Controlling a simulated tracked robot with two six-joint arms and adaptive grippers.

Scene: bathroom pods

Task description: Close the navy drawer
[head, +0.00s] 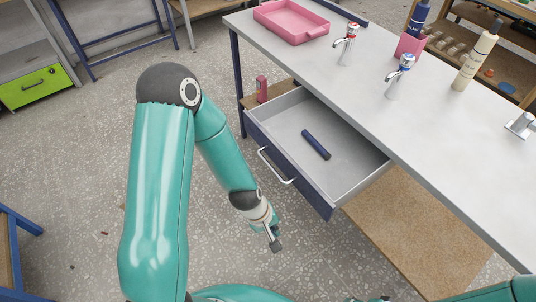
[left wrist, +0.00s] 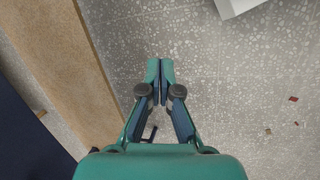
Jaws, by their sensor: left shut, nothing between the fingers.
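The navy drawer (head: 290,168) stands pulled out from under the grey worktop, its light grey inside showing. Its front is navy with a pale bar handle (head: 275,166). A dark blue cylinder (head: 316,144) lies inside it. My left gripper (head: 275,243) is in front of the drawer and below its handle in the picture, pointing down, apart from the handle. In the left wrist view my left gripper (left wrist: 160,66) is shut and empty over the speckled floor. A navy surface fills that view's lower left; I cannot tell whether it is the drawer. My right gripper is not seen.
A red object (head: 262,89) stands beside the drawer. A green drawer unit (head: 38,87) is far left. Speckled floor lies open in front.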

